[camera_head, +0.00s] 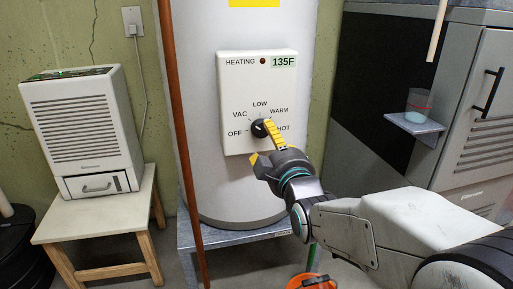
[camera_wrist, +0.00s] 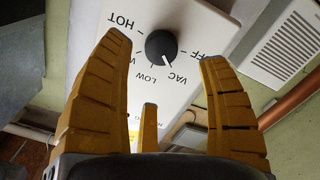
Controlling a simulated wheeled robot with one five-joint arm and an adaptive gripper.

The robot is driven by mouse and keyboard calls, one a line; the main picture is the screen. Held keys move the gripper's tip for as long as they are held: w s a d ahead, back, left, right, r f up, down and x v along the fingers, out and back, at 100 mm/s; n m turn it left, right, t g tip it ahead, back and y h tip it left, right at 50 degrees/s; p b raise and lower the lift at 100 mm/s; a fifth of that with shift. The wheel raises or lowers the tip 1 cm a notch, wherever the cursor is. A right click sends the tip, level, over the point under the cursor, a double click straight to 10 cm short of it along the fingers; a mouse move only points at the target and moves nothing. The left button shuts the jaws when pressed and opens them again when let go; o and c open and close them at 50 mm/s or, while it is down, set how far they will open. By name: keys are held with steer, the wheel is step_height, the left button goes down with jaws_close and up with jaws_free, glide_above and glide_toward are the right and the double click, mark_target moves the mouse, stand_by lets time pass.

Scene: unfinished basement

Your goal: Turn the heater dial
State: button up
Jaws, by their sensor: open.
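The heater dial (camera_head: 260,128) is a round black knob on a white control panel (camera_head: 235,85) fixed to the front of a white tank. The dial also shows in the wrist view (camera_wrist: 161,46), where the panel appears upside down. Its white mark points about at VAC. My gripper (camera_head: 262,141) is in front of the panel, with yellow fingers open and empty. One finger partly covers the dial's right side in the head view. In the wrist view the dial lies beyond and between the spread fingertips. I cannot tell whether any finger touches it.
A copper-coloured pipe (camera_head: 182,130) runs upright left of the panel. A white dehumidifier-like unit (camera_head: 83,130) stands on a wooden stool (camera_head: 90,218) at left. A grey cabinet (camera_head: 480,115) and a small shelf (camera_head: 415,124) with a cup (camera_head: 418,102) are at right. An orange bucket (camera_head: 312,281) is below.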

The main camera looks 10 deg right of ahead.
mark_target(262, 131)
steer(key=shift+w+a+f+b, duration=0.1)
steer(key=shift+w+b, duration=0.55)
steer(key=shift+w, duration=3)
steer(key=shift+o, duration=0.2)
steer(key=c, duration=1.3)
steer(key=shift+o, duration=0.2)
